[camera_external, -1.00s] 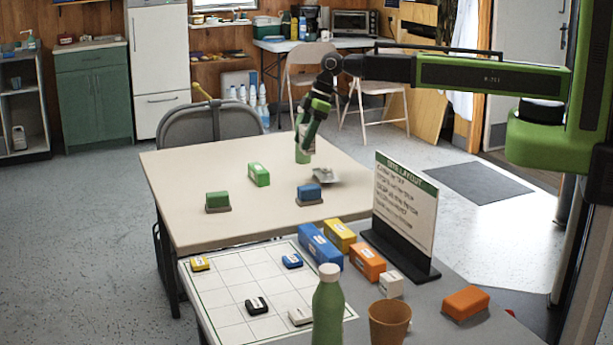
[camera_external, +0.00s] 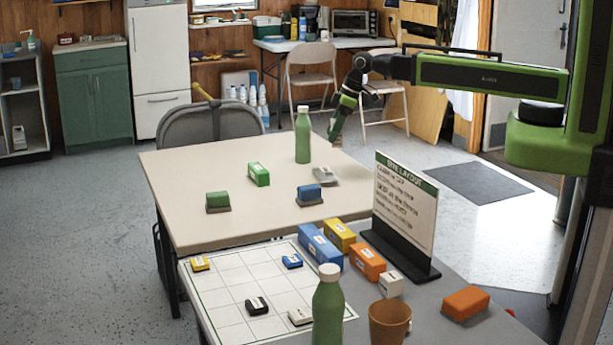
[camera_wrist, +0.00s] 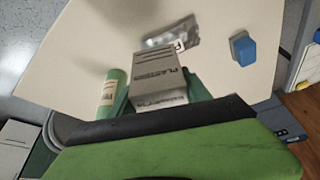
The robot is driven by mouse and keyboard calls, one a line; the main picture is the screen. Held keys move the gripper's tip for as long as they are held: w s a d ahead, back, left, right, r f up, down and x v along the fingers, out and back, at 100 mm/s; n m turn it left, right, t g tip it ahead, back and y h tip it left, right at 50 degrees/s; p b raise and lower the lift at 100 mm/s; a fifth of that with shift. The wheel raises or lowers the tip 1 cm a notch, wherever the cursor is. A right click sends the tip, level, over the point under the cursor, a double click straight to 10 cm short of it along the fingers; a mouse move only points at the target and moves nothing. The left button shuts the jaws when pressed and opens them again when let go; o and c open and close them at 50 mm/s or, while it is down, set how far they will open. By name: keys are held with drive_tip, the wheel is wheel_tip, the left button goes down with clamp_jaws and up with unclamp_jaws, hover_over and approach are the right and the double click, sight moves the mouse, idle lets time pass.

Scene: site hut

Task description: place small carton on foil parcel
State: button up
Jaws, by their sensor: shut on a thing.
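The small carton (camera_wrist: 160,80), a pale grey box with dark print, is between the fingers of my gripper (camera_wrist: 160,92) in the wrist view. My gripper (camera_external: 333,136) is shut on it, above the far right part of the beige table, behind the foil parcel (camera_external: 325,176). I cannot make out the carton clearly in the external view. The foil parcel is silvery and lies flat on the table. In the wrist view the foil parcel (camera_wrist: 174,34) shows just beyond the carton's far end, and a gap or contact cannot be judged.
A green bottle (camera_external: 303,140) stands left of my gripper; it also shows in the wrist view (camera_wrist: 108,94). A blue block (camera_external: 309,194) stands in front of the parcel, with green blocks (camera_external: 259,174) (camera_external: 217,201) further left. A sign (camera_external: 405,205) stands on the nearer table.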

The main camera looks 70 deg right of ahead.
drive_tip(key=a+f, duration=0.1)
drive_tip(key=w+a+f+b, duration=0.1)
drive_tip(key=a, duration=0.1)
drive_tip(key=w+a+f+b, duration=0.1)
drive_tip(key=shift+w+a, duration=0.1)
drive_tip(key=shift+a, duration=0.15)
drive_tip(key=shift+f+b, duration=2.1)
drive_tip(key=shift+f, duration=0.1)
drive_tip(key=o, duration=1.3)
drive_tip(key=shift+r, duration=0.1)
drive_tip(key=shift+o, duration=0.2)
drive_tip(key=shift+r+p, duration=0.25)
drive_tip(key=shift+p, duration=0.1)
drive_tip(key=p+v, duration=1.1)
drive_tip(key=v, duration=0.1)
drive_tip(key=s+d+f+m+g+h, duration=0.1)
drive_tip(key=s+d+m+g, duration=0.3)
drive_tip(key=s, duration=0.6)
drive_tip(key=shift+f+h, duration=0.4)
drive_tip(key=shift+f, duration=0.15)
drive_tip(key=shift+s+d, duration=0.1)
drive_tip(key=shift+d, duration=0.05)
